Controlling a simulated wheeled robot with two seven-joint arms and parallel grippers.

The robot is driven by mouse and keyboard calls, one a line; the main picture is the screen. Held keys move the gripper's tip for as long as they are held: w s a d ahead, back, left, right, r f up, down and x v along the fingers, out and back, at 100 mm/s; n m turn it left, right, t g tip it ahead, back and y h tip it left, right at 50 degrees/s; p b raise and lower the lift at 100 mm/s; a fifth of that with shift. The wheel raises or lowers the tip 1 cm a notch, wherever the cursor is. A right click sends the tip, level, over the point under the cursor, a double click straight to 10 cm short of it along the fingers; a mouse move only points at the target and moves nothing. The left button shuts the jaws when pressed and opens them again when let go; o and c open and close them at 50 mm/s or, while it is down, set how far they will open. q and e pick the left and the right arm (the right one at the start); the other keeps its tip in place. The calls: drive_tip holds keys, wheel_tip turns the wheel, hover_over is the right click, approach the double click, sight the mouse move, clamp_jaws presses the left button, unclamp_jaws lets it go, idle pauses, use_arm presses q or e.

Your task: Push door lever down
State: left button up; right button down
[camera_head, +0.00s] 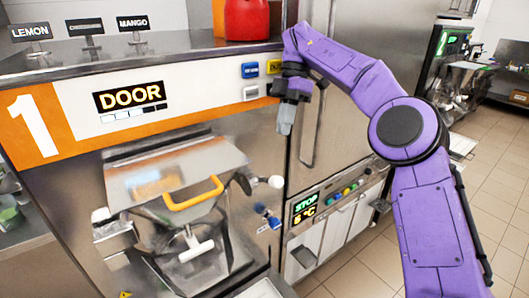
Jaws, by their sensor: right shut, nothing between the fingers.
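The batch freezer (70,200) marked 1 stands in front of me, its display (130,96) reading DOOR. At its front is a metal hatch with a yellow handle (193,195). A lever with a white ball end (276,182) sticks out at the right of the hatch; I take it for the door lever. A blue-ended part (265,210) sits just below it. My right gripper (285,128) is shut and empty, pointing down, above the white ball and apart from it. My left gripper is not in view.
Blue, yellow and white buttons (250,92) sit on the panel left of my right gripper. A white T-shaped handle (197,250) is low on the freezer front. A second control panel (335,196) reads STOP at the right. Tiled floor (490,190) is open at the far right.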

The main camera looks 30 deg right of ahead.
drive_tip(key=b, duration=0.6)
hover_over(266, 181)
drive_tip(key=s+d, duration=0.2)
wheel_tip(266, 181, down, 9)
drive_tip(key=shift+w+r, duration=0.1)
drive_tip(key=shift+w, duration=0.05)
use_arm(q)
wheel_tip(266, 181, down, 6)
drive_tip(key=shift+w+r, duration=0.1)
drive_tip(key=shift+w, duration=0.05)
use_arm(e)
drive_tip(key=shift+w, duration=0.1)
